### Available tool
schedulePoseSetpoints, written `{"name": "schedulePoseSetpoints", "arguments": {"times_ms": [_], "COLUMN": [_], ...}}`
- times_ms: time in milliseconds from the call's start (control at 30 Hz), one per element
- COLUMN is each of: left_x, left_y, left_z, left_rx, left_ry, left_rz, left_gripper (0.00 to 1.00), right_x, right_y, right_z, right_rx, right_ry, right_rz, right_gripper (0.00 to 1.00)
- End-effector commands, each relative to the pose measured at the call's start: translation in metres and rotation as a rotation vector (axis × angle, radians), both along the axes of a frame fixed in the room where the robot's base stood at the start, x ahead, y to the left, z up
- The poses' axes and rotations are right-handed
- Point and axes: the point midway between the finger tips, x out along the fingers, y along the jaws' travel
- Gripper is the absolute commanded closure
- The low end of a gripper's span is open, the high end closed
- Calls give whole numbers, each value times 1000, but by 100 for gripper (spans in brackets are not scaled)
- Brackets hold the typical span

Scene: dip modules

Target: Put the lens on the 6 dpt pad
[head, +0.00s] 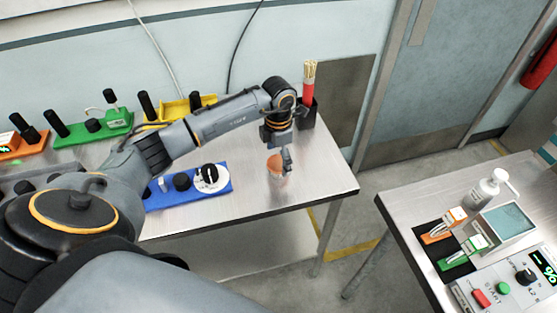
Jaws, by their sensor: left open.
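My left gripper (284,158) reaches over the metal table from the left and points down, open. Directly under it, near the table's right end, is a small round orange-brown piece (276,173) on a pale round base. The gripper partly covers this piece, and I cannot tell whether they touch. It may be the lens or a pad, but it is too small to be sure. No "6 dpt" marking is readable in this view. My right gripper is out of view.
A blue module (160,202) with black knobs and a white dial (211,180) stands left of the gripper. Green (120,129) and yellow (175,109) modules and a black holder (306,116) with a red item stand behind. A second table (400,205) at right holds a bottle (484,193) and devices.

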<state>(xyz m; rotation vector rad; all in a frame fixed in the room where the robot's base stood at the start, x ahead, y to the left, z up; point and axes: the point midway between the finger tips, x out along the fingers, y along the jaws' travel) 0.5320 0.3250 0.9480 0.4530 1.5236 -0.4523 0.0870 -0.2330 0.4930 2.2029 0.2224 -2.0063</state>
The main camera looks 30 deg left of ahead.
Motion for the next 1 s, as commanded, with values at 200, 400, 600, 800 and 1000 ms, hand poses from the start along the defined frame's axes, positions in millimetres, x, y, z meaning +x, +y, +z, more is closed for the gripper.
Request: {"name": "schedulePoseSetpoints", "arguments": {"times_ms": [200, 400, 600, 800, 1000], "left_x": [0, 0, 0, -1, -2], "left_y": [0, 0, 0, 0, 1], "left_z": [-1, -1, -2, -4, -5], "left_rx": [-1, -1, 0, 1, 3], "left_ry": [-1, -1, 1, 5, 8], "left_rz": [0, 0, 0, 0, 1], "left_gripper": [8, 49, 74, 80, 85], "right_x": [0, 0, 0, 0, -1], "right_y": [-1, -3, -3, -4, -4], "right_z": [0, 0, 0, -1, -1], "right_rx": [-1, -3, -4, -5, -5], "right_ry": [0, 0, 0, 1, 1], "right_rz": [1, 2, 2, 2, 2], "right_gripper": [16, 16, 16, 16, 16]}}
